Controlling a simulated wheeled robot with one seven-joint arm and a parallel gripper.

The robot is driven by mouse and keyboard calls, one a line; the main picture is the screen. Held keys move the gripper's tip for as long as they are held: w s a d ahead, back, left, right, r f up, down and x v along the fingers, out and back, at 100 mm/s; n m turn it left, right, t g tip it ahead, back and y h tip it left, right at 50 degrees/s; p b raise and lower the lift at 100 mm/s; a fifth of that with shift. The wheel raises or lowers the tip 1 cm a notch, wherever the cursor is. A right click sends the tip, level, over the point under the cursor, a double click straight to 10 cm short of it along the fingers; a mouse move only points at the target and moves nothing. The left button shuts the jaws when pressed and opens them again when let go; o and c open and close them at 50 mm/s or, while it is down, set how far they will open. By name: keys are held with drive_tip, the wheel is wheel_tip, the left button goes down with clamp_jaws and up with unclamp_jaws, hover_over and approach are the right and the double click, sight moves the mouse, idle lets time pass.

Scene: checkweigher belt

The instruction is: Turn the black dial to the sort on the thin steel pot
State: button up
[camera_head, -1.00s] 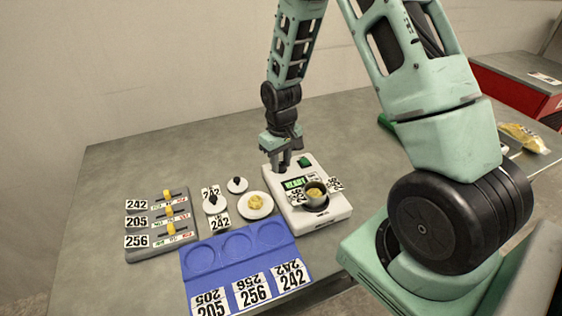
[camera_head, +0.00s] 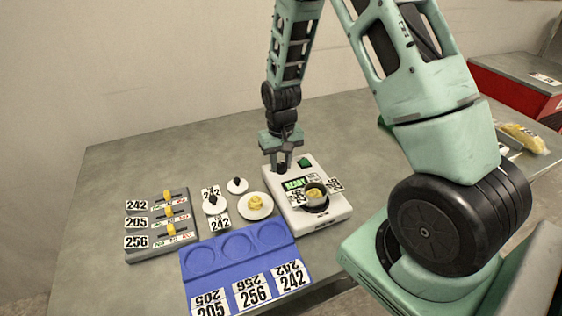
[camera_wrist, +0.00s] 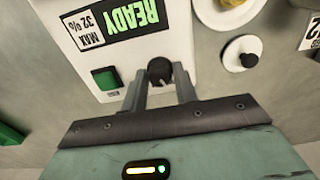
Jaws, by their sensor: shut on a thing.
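The black dial (camera_wrist: 159,72) sits on the white weigher (camera_head: 331,211) at its far left corner. My gripper (camera_wrist: 160,82) points down over that corner and is shut on the dial, one finger on each side; in the head view my gripper (camera_head: 279,165) hides it. The weigher's display (camera_wrist: 125,20) reads READY in green, with "MAX 32%" beside it. A steel pot (camera_head: 316,190) with yellow contents stands on the weigher, with 256-like tags on its two sides, too small to read surely.
A green button (camera_wrist: 106,79) is close beside the dial. A white plate with yellow food (camera_head: 256,204) and two small white lids with black knobs (camera_head: 237,185) lie left of the weigher. A blue tray (camera_head: 205,259) and a grey slider panel (camera_head: 148,255) lie further left.

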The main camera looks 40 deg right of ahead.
sight(281, 164)
drive_tip(key=o, duration=1)
drive_tip(key=shift+c, duration=0.2)
wheel_tip(281, 164, up, 18)
drive_tip(key=b, duration=0.1)
drive_tip(key=shift+f, duration=0.25)
drive_tip(key=s+a+n, duration=0.3)
drive_tip(key=s+a, duration=0.2)
drive_tip(key=a, duration=0.4)
drive_tip(key=s+a+n, duration=0.3)
drive_tip(key=s+a, duration=0.2)
drive_tip(key=a, duration=0.4)
drive_tip(key=s+a+n, duration=0.2)
drive_tip(key=s+a, duration=0.1)
drive_tip(key=s, duration=0.4)
drive_tip(key=s+a+n, duration=0.3)
drive_tip(key=s, duration=0.4)
drive_tip(key=shift+a+f+y, duration=0.25)
drive_tip(key=shift+a+y, duration=0.05)
